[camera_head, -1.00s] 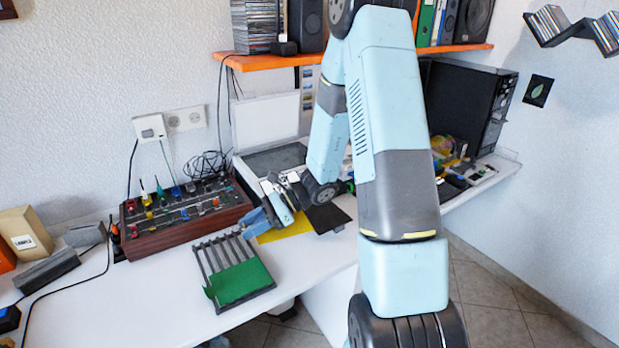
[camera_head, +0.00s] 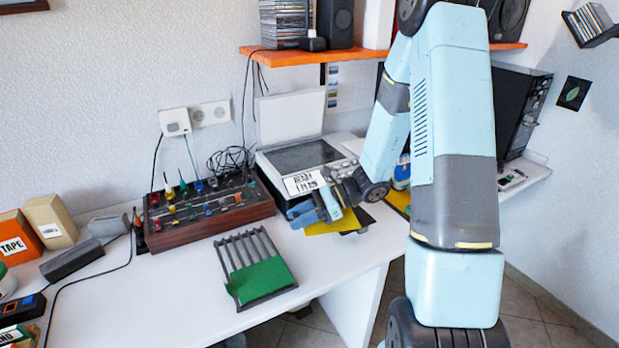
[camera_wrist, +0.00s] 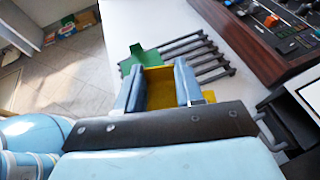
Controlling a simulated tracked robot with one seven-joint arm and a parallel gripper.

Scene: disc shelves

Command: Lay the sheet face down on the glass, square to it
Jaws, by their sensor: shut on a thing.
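My gripper (camera_head: 305,214) is shut on a yellow sheet (camera_head: 332,227), held low in front of the scanner. In the wrist view the yellow sheet (camera_wrist: 160,88) shows between the two blue fingers of my gripper (camera_wrist: 158,80). My gripper hides part of the sheet, and I cannot tell which side is its face. The scanner's dark glass (camera_head: 302,157) lies behind and above my gripper, bare where I see it. Its white lid (camera_head: 290,118) stands open at the back. My gripper and arm hide the scanner's front right part.
A black rack with a green piece (camera_head: 262,280) lies on the white desk left of my gripper. A wooden control panel (camera_head: 208,215) with knobs stands left of the scanner. An orange shelf (camera_head: 350,58) hangs above. A display (camera_head: 305,183) sits at the scanner's front.

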